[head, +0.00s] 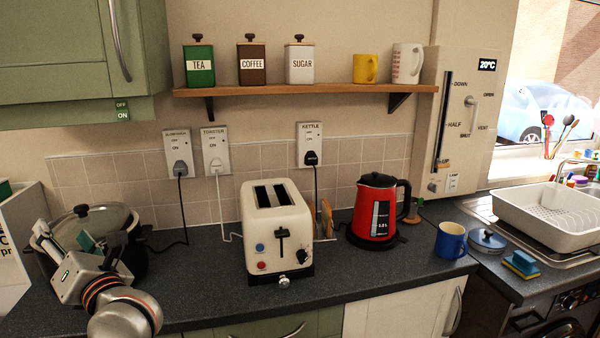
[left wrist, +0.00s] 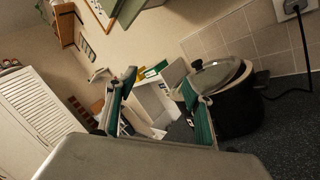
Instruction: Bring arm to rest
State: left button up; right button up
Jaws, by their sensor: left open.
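My left arm comes in at the lower left of the head view. Its gripper (head: 68,240) is over the left end of the counter, in front of the dark slow cooker (head: 130,258). The gripper is open, with its two green-padded fingers spread apart. In the left wrist view the fingers (left wrist: 158,108) frame a gap with nothing held between them. The slow cooker (left wrist: 238,108) with its glass lid stands just beyond the right-hand finger there. Whether the finger touches it I cannot tell. My right gripper does not show in either view.
A cream toaster (head: 262,232), red kettle (head: 372,215) and blue mug (head: 451,240) stand along the dark counter (head: 200,300). A wooden shelf (head: 320,90) with canisters hangs above. A white box (head: 18,240) stands at the far left. The counter between slow cooker and toaster is mostly clear.

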pick_arm(q)
jog(key=s+d+f+m+t+h, duration=0.1)
jog(key=d+f+m+t+h, duration=0.25)
jog(key=d+m+t, duration=0.45)
jog(key=d+f+m+t+h, duration=0.2)
jog(key=d+m+t+h, duration=0.25)
jog(key=m, duration=0.75)
jog(key=s+d+f+m+g+h, duration=0.2)
jog(key=d+f+m+g+h, duration=0.1)
jog(key=d+f+m+h, duration=0.9)
jog(key=s+f+m+g, duration=0.3)
jog(key=s+f, duration=0.2)
jog(key=f, duration=0.5)
jog(key=s+f+m+g, duration=0.4)
jog(key=s+f, duration=0.1)
jog(key=f, duration=0.6)
jog(key=s+f+m+g, duration=0.3)
jog(key=s+f, duration=0.2)
jog(key=f, duration=0.5)
jog(key=shift+s+d+f+m+y, duration=0.2)
jog(key=shift+s+m+y, duration=0.1)
jog(key=shift+y, duration=0.1)
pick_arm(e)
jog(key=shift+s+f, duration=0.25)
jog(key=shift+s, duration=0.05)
pick_arm(q)
jog(key=shift+g, duration=0.25)
